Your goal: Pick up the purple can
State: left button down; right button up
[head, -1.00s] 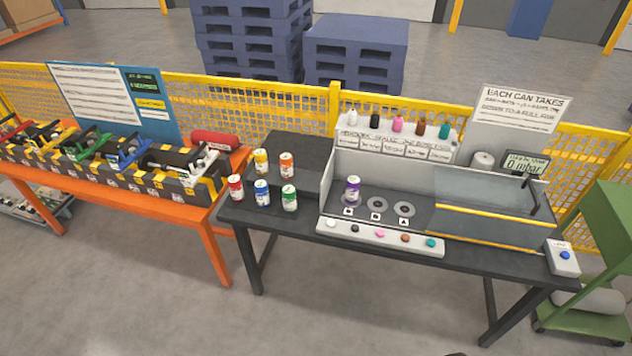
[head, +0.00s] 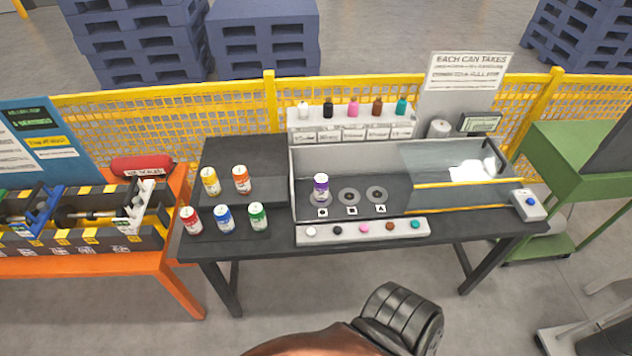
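The purple can (head: 321,187) stands upright on the left-most of the round spots in the grey station tray (head: 400,208) on the dark table. A dark rounded part with a copper-coloured piece shows at the bottom centre of the head view, well in front of the table and apart from the can. It looks like part of my own arm. No gripper fingers can be made out, and nothing is touching the can.
Red (head: 190,220), blue (head: 224,219), green (head: 258,216), yellow (head: 210,181) and orange (head: 241,179) cans stand on the table's left. A button strip (head: 362,231) lies in front of the purple can. An orange bench (head: 150,268) is left; a green cart (head: 575,165) is right.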

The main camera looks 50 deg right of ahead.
aim_at(321, 182)
jog(key=z, duration=0.4)
jog(key=i, duration=0.65)
jog(key=z, duration=0.65)
